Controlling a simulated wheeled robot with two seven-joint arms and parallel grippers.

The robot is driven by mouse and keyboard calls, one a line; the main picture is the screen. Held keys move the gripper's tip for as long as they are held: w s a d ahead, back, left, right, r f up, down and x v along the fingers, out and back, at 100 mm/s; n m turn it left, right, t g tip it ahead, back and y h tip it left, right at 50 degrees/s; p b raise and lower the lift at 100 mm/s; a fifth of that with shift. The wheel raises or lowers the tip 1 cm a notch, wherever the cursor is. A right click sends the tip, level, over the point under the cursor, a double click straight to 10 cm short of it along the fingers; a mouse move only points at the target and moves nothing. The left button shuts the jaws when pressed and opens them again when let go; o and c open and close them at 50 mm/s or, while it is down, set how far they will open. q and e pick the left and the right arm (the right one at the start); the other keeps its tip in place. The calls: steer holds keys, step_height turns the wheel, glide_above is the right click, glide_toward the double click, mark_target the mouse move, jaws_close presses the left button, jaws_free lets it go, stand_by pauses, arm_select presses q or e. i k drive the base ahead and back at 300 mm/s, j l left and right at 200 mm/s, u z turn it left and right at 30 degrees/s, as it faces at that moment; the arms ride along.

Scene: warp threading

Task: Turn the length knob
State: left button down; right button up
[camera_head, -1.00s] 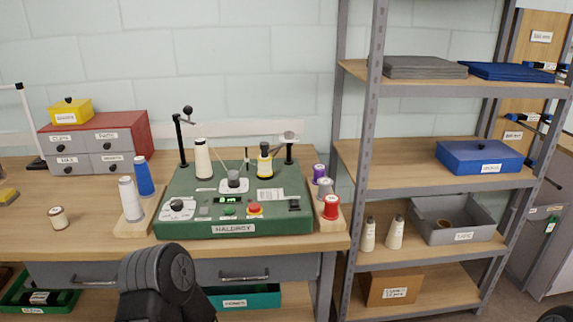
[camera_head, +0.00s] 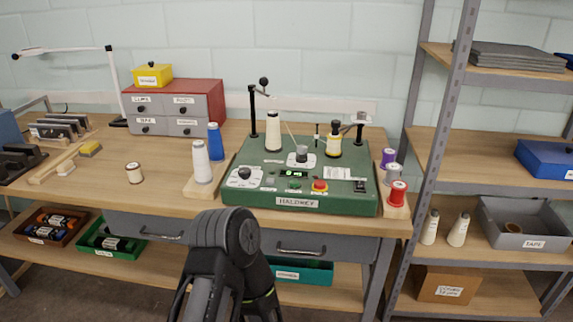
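A green winding machine (camera_head: 232,192) labelled HALDREY sits on the workbench. A black knob on a white dial plate (camera_head: 244,175) is at its front left. I cannot read which one is the length knob. A dark arm link of mine rises at the bottom centre, in front of the bench. Neither gripper shows, and nothing touches the machine.
White and blue spools (camera_head: 202,163) stand on a wooden block left of the machine. Purple, grey and red cones (camera_head: 397,193) stand close on its right. A small thread spool (camera_head: 135,173) sits on the bench (camera_head: 165,198). A metal shelf rack stands at right.

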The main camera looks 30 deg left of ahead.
mark_target(245, 173)
steer(key=j+z, duration=0.6)
steer(key=z, duration=0.25)
steer(key=k+j, duration=0.1)
steer(key=j, duration=0.3)
steer(key=k+j+z, duration=0.15)
steer(key=j, duration=0.3)
steer(key=k+j, duration=0.15)
steer(key=j, duration=0.25)
steer(key=k+j+z, duration=0.15)
steer(key=j, duration=0.25)
steer(key=k+j, duration=0.15)
steer(key=j, duration=0.25)
steer(key=z, duration=0.05)
